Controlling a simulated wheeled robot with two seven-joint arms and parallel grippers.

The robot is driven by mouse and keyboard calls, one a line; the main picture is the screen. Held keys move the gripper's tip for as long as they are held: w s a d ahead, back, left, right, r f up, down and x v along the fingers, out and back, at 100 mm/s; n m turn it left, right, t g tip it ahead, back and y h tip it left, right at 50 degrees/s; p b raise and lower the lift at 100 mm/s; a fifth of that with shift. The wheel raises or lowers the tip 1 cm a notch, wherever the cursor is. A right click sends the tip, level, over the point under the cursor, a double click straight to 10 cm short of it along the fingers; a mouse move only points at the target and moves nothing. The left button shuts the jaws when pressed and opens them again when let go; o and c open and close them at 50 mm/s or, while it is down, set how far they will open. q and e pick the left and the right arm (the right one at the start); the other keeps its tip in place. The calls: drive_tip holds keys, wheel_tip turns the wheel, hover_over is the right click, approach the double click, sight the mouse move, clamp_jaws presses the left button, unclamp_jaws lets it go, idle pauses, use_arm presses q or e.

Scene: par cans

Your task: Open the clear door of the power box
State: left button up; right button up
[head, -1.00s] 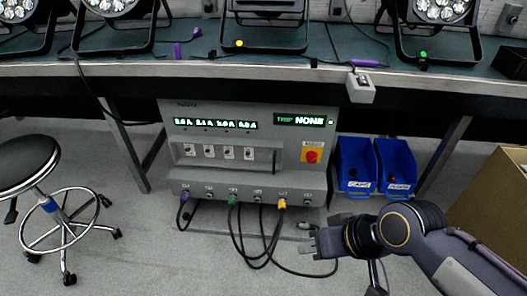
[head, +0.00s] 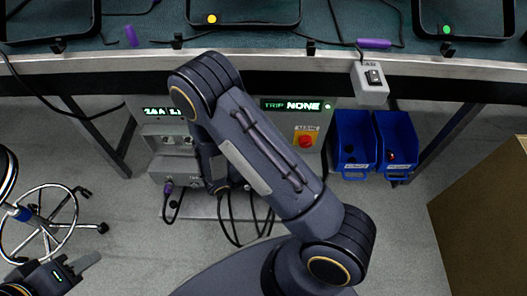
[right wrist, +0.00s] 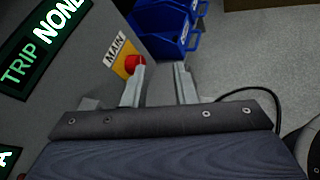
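The grey power box (head: 160,166) stands under the bench in the head view, with green lit readouts along its top. My right arm crosses in front of it and hides most of its middle, including the handle area of the clear door. The clear door itself is hard to make out. My right gripper is hidden behind my arm in the head view. In the right wrist view the right gripper (right wrist: 160,70) has its two fingers apart with nothing between them, near the red main switch (right wrist: 133,64) on the box front. My left gripper (head: 85,262) is at the lower left, away from the box; its opening is unclear.
Two blue bins (head: 355,145) hang right of the box. A small grey switch box (head: 370,85) hangs from the bench edge (head: 440,68). A stool (head: 50,215) stands at left, a cardboard box (head: 485,205) at right. Black cables (head: 232,225) hang below the power box.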

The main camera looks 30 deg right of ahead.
drive_tip(key=w+a+f+n+t+y+p, duration=0.1)
drive_tip(key=w+a+f+n+t, duration=0.15)
drive_tip(key=f+n+t, duration=0.35)
drive_tip(key=w+a+f+n+t+y+p, duration=0.1)
drive_tip(key=w+a+f+n+t, duration=0.2)
drive_tip(key=n+t, duration=0.5)
drive_tip(key=x, duration=0.2)
drive_tip(key=b+x, duration=0.1)
drive_tip(key=x, duration=0.2)
drive_tip(key=s+d+f+b+x, duration=0.1)
drive_tip(key=x, duration=0.1)
drive_tip(key=shift+w+d, duration=0.15)
drive_tip(key=shift+w, duration=0.05)
clamp_jaws()
